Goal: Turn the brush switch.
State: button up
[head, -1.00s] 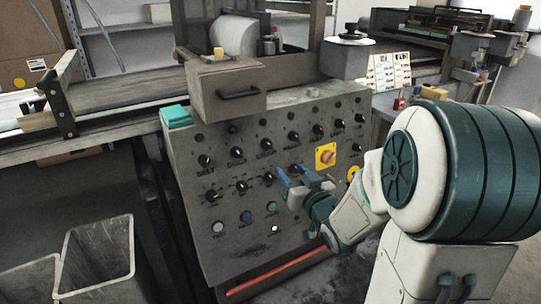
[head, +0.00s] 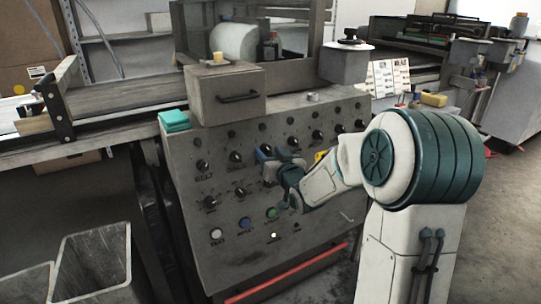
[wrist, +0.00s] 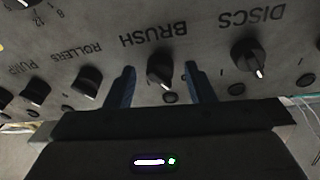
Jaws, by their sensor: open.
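The brush switch (wrist: 160,72) is a black knob under the label BRUSH, which reads upside down in the wrist view. Its pale pointer mark faces down in that view. My gripper (wrist: 159,69) is open, with one blue finger on each side of the knob. A narrow gap shows between each finger and the knob; I cannot tell how deep the fingers reach. In the head view my gripper (head: 272,153) is at the top knob row of the grey control panel (head: 190,240) and hides the brush switch.
The discs knob (wrist: 248,57) and rollers knob (wrist: 87,81) flank the brush switch closely. The pump knob (wrist: 35,92) lies beyond. A drawer box (head: 226,92) with a handle sits above the panel. Coloured buttons lie below, near the green button (head: 271,213).

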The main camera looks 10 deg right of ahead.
jog(key=c, duration=1)
jog(key=shift+o, duration=0.2)
jog(key=m+p, duration=0.1)
jog(key=m, duration=0.1)
jog(key=m+h+p, duration=0.1)
jog(key=m, duration=0.2)
jog(key=m+p, duration=0.1)
jog(key=m, duration=0.1)
jog(key=shift+a+r+g+h, duration=0.2)
jog(key=shift+r+g+h, duration=0.05)
jog(key=shift+g+h, duration=0.05)
jog(key=m+p, duration=0.2)
jog(key=m, duration=0.3)
jog(key=shift+m+g+h, duration=0.4)
jog(key=o, duration=1)
jog(key=shift+c, duration=0.2)
